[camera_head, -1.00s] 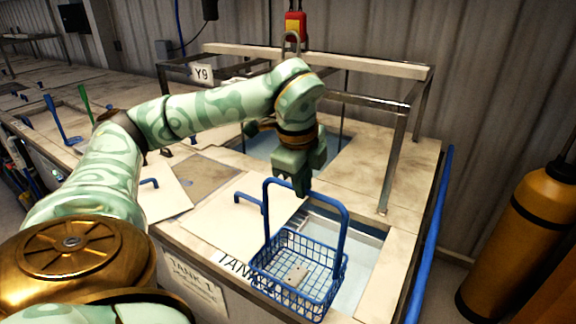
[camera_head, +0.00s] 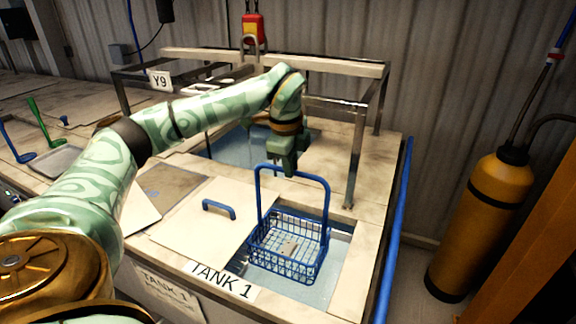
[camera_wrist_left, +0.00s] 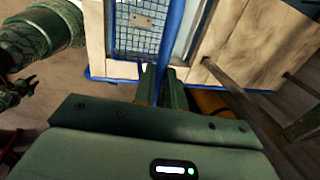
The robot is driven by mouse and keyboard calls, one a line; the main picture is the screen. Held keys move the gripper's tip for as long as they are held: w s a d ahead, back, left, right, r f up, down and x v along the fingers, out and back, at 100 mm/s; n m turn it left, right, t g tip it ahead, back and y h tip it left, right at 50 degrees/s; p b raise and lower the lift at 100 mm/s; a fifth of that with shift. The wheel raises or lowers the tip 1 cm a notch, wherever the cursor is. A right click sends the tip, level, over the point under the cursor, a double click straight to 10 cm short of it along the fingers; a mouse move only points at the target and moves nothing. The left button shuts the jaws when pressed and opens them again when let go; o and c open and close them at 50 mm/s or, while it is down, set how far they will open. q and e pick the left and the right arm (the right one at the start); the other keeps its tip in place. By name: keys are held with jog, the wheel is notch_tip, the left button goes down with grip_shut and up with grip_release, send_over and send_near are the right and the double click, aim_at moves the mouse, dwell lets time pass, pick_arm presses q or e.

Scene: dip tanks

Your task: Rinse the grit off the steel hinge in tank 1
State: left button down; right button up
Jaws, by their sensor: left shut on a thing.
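My left gripper (camera_head: 289,168) is shut on the tall blue handle of the wire basket (camera_head: 262,256). The handle also runs up between the fingers in the left wrist view (camera_wrist_left: 163,86). The basket hangs upright within the outline of the open part of tank 1 (camera_head: 338,264), where pale blue water shows. I cannot tell whether its bottom touches the water. The steel hinge (camera_head: 289,247) lies flat on the basket floor, small and greyish-brown; grit on it is too small to make out. What looks like my right gripper (camera_wrist_left: 18,84) shows at the left wrist view's edge, its jaws unclear.
A pale lid with a blue handle (camera_head: 219,209) covers the left of tank 1. A metal frame (camera_head: 357,160) stands behind, around another open tank (camera_head: 240,148). A blue rail (camera_head: 393,230) runs along the right edge. A yellow cylinder (camera_head: 485,220) stands at the right.

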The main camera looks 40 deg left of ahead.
pick_arm(q)
jog(key=shift+f+b, duration=0.55)
jog(key=shift+f, duration=0.25)
notch_tip(320, 180, down, 22)
jog(key=b, duration=1.5)
jog(key=shift+r, duration=0.2)
jog(key=shift+w+d+p, duration=0.15)
jog(key=shift+w+d, duration=0.05)
jog(key=shift+d, duration=0.4)
jog(key=shift+w+d+p, duration=0.15)
jog(key=shift+d, duration=0.4)
jog(key=shift+s+a, duration=0.25)
jog(key=shift+a, duration=0.5)
jog(key=shift+s+a, duration=0.2)
jog(key=shift+a, duration=0.55)
jog(key=shift+s+a, duration=0.25)
jog(key=shift+a, duration=0.5)
jog(key=shift+w+d, duration=0.25)
jog(key=shift+d, duration=0.75)
